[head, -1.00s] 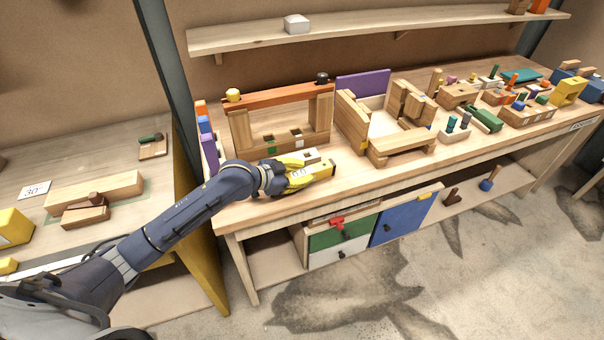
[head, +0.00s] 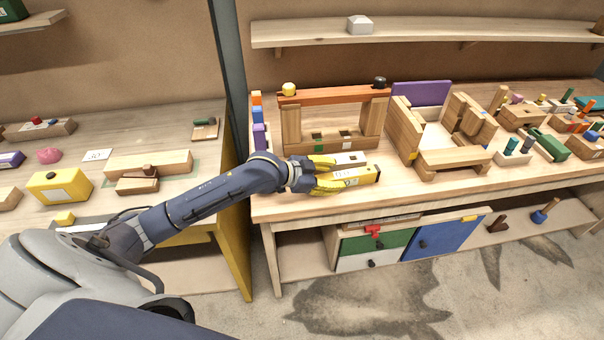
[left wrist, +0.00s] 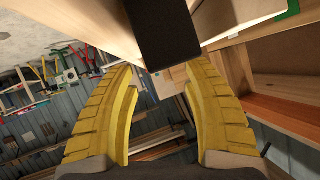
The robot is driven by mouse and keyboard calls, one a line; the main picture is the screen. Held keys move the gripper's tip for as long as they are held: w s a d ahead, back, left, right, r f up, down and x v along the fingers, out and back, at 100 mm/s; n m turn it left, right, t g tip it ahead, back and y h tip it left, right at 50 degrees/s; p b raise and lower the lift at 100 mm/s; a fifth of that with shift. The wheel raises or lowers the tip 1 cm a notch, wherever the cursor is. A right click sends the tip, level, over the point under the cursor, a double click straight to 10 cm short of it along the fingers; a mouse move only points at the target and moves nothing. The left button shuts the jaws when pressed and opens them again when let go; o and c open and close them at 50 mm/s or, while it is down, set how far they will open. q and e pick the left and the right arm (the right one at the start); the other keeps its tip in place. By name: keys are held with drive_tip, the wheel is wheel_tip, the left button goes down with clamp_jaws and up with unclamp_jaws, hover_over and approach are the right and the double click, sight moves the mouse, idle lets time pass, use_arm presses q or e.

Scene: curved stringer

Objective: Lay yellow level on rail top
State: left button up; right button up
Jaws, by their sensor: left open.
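A yellow bar with a pale label and a dark end (head: 367,177), seemingly the level, lies along the bench's front edge. My left gripper (head: 340,175) has yellow fingers at its left part and is open; the fingers hide some of it. In the left wrist view a dark block (left wrist: 165,40) shows between and beyond the open fingers (left wrist: 160,75); I cannot tell if they touch it. A reddish-brown rail (head: 335,95) lies level across two upright wooden posts behind the gripper. My right gripper is not in view.
A yellow knob (head: 289,89) and a black knob (head: 380,82) stand at the rail's ends. A pale piece (head: 348,158) lies just behind the level. A wooden frame (head: 455,160) stands to the right. The shelf (head: 430,30) overhangs the back.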

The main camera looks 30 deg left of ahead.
use_arm(q)
drive_tip(key=v, duration=1.1)
drive_tip(key=shift+s+a, duration=0.25)
drive_tip(key=shift+s, duration=0.05)
drive_tip(key=shift+s+a+r, duration=0.1)
drive_tip(key=shift+s+r, duration=0.05)
drive_tip(key=shift+r, duration=0.1)
drive_tip(key=shift+c, duration=0.9)
wheel_tip(320, 180, up, 15)
drive_tip(key=g, duration=0.3)
hover_over(343, 174)
drive_tip(key=s+a+f+g+y, duration=0.4)
drive_tip(key=f, duration=0.4)
drive_tip(key=shift+n, duration=0.5)
drive_tip(key=x, duration=1.7)
drive_tip(key=shift+w+a+f, duration=0.15)
drive_tip(key=shift+a+f, duration=0.1)
drive_tip(key=shift+a, duration=0.05)
